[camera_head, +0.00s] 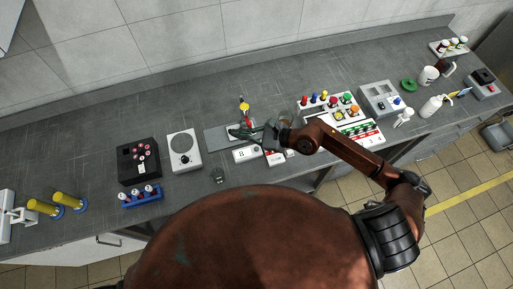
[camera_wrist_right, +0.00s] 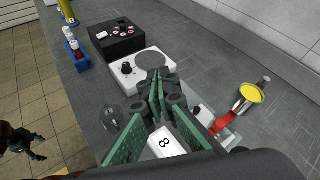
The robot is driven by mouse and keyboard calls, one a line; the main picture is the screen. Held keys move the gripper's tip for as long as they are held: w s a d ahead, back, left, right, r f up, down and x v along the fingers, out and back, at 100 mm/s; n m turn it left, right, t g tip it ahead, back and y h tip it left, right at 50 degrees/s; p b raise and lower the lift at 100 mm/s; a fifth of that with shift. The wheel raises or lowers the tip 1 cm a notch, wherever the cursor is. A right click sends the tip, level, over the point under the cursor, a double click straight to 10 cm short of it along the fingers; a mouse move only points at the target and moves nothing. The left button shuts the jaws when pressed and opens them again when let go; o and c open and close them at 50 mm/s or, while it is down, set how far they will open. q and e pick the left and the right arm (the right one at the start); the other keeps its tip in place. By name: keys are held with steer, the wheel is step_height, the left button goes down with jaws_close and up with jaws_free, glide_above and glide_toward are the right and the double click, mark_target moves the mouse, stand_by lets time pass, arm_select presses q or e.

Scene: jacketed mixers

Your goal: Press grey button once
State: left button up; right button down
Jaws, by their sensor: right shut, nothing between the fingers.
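My right gripper (camera_head: 235,132) reaches in from the right above the middle of the bench. Its green-padded fingers (camera_wrist_right: 156,92) are shut and empty. A black box (camera_head: 138,160) with several pink and red round buttons stands to the gripper's left, apart from it; it also shows in the wrist view (camera_wrist_right: 118,38). I cannot make out for sure which button is grey. A small grey round object (camera_head: 218,175) sits near the front edge; whether it is a button is unclear. A dark gripper-like part of mine, likely the left (camera_wrist_right: 25,146), shows small over the floor in the wrist view.
A white device with a grey round plate (camera_head: 183,150) stands between the black box and gripper. A white sign marked 8 (camera_head: 242,154) is just below the gripper. A blue tube rack (camera_head: 141,195) stands in front of the black box. Panels with coloured buttons (camera_head: 335,113) are right.

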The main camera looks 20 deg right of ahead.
mark_target(258, 149)
steer(key=w+d+f+n+g+h, duration=0.1)
steer(key=w+d+f+n+h, duration=0.1)
steer(key=d+f, duration=0.5)
steer(key=shift+d+f+n+h, duration=0.4)
steer(key=shift+f+n+h, duration=0.15)
steer(key=shift+h, duration=0.65)
step_height(258, 149, down, 8)
steer(key=b, duration=0.4)
steer(key=shift+b, duration=0.35)
steer(key=shift+f+b, duration=0.35)
steer(key=shift+a, duration=0.1)
steer(key=shift+f+b, duration=0.4)
steer(key=shift+b, duration=0.05)
